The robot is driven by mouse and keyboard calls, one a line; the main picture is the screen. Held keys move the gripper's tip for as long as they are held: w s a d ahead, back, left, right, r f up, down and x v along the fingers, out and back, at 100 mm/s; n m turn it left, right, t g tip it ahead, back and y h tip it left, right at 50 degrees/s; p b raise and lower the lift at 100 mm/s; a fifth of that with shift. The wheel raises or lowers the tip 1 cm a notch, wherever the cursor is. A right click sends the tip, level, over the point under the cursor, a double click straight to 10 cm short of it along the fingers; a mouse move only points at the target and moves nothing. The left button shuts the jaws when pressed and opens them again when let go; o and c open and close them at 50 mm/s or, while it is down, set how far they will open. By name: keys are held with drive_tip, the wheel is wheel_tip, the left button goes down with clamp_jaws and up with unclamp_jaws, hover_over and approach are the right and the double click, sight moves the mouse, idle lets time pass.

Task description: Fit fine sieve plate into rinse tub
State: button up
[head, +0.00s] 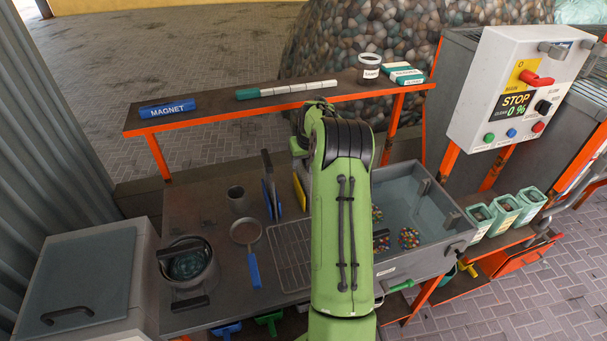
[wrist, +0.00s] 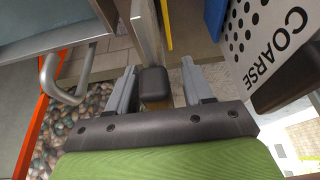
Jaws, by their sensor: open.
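In the wrist view my gripper (wrist: 156,84) is open, with a dark handle block (wrist: 154,82) between its fingers. The block appears to sit on a thin grey plate (wrist: 143,25) seen edge-on; no label shows on it, so I cannot confirm it is the fine sieve plate. A perforated plate marked COARSE (wrist: 265,40) stands to the right. In the head view my arm hides the gripper. The rinse tub (head: 430,259), grey with water and coloured bits inside, lies right of my arm. Upright plates with blue (head: 268,200) and yellow (head: 300,191) parts stand left of the arm.
A wire rack (head: 290,252), a pan (head: 246,234) and a pot (head: 189,268) occupy the bench on the left. A shelf (head: 220,112) crosses behind my arm. The control box (head: 515,90) and several pale green bins (head: 505,212) stand right of the tub.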

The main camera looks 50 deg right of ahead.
drive_tip(key=shift+r, duration=0.1)
clamp_jaws()
drive_tip(key=shift+r, duration=0.1)
idle(0.3)
